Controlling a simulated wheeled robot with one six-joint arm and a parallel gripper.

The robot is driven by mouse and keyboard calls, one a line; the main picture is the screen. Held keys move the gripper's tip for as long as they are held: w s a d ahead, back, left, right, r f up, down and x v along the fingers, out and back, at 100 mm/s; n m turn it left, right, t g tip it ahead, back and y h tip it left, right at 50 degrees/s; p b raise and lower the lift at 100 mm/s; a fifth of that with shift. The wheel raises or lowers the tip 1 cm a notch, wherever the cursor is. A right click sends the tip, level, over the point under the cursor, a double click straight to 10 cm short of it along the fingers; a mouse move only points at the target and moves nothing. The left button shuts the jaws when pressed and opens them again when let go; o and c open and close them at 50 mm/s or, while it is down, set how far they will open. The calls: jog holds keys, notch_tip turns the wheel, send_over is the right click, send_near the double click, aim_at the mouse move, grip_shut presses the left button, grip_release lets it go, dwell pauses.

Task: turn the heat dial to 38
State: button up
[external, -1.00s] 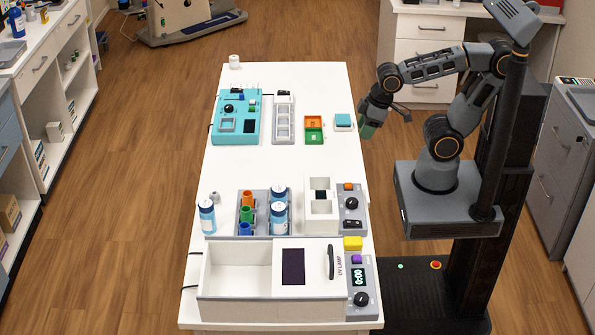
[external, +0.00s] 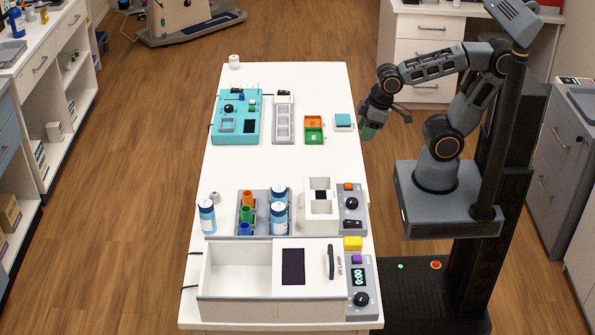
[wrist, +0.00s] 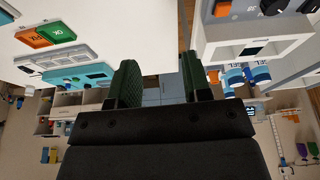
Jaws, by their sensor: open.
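A white block unit (external: 312,222) with a square well stands at the right side of the table. Its grey panel carries a black round dial (external: 351,203), an orange button and a small dark display. I cannot read a heat label or value on it. In the wrist view the white unit (wrist: 285,48) is at upper right, with a dark knob (wrist: 272,7) at the top edge. My gripper (external: 370,122) hangs beyond the table's right edge, well apart from the dial. In the wrist view its green-padded fingers (wrist: 160,82) are spread, with nothing between them.
A UV lamp box (external: 225,312) with its own dial (external: 361,299) stands in front. A rack with coloured tubes (external: 247,214) and blue-white bottles (external: 207,216) are left of the white unit. A teal device (external: 224,133) is farther back. The table's middle is clear.

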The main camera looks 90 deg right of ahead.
aim_at(352, 200)
jog(key=w+a+r+n+g, duration=0.1)
jog(key=w+a+n+g, duration=0.1)
jog(key=a+n, duration=0.7)
jog(key=w+a+r+n+g, duration=0.1)
jog(key=w+a+n+g, duration=0.15)
jog(key=a+n, duration=0.65)
jog(key=shift+t, duration=0.35)
jog(key=f, duration=1.3)
jog(key=shift+w+f+p, duration=0.1)
jog(key=shift+w+p, duration=0.1)
jog(key=shift+p, duration=0.1)
jog(key=shift+c, duration=0.3)
jog(key=c, duration=0.6)
jog(key=shift+m, duration=0.3)
